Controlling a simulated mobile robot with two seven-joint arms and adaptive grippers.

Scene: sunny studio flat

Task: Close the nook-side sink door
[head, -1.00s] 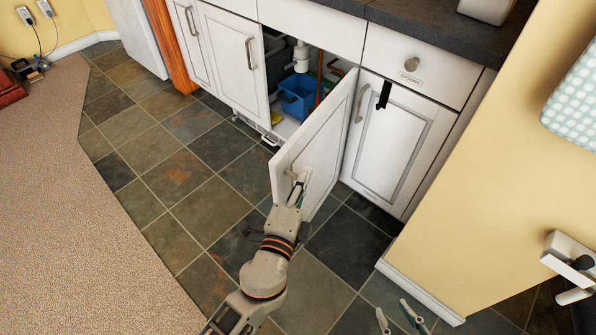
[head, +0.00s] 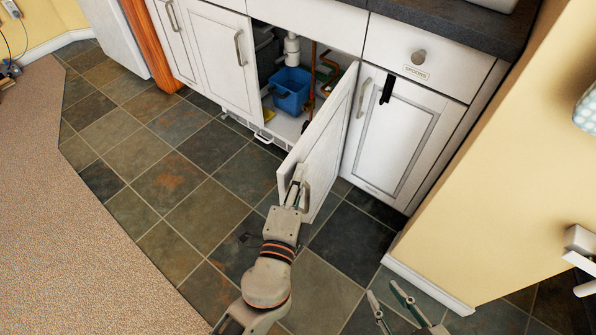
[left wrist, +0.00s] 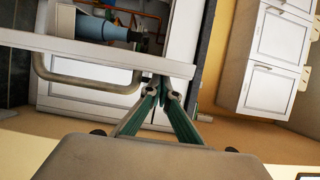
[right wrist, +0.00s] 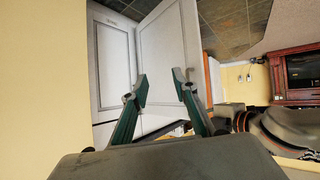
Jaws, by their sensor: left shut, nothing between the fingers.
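The white sink door (head: 326,150) stands open in the head view, hinged at its right side and jutting out over the floor. Its handle (head: 306,196) is on its outer face near the free edge. My left gripper (head: 297,182) is shut and empty, with its fingertips at the free edge beside the handle. In the left wrist view, the fingertips (left wrist: 163,92) are close to the door's edge (left wrist: 95,66), and the handle (left wrist: 85,82) is left of them; contact is unclear. My right gripper (head: 389,293) is open and empty, low over the floor.
The open cupboard holds a blue bucket (head: 290,88) and pipes. The left cupboard door (head: 220,60) is shut. Right of the opening are a shut door (head: 395,140) with a black hook and a labelled drawer (head: 425,55). A yellow wall (head: 480,220) bounds the right. Tiles are clear at left.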

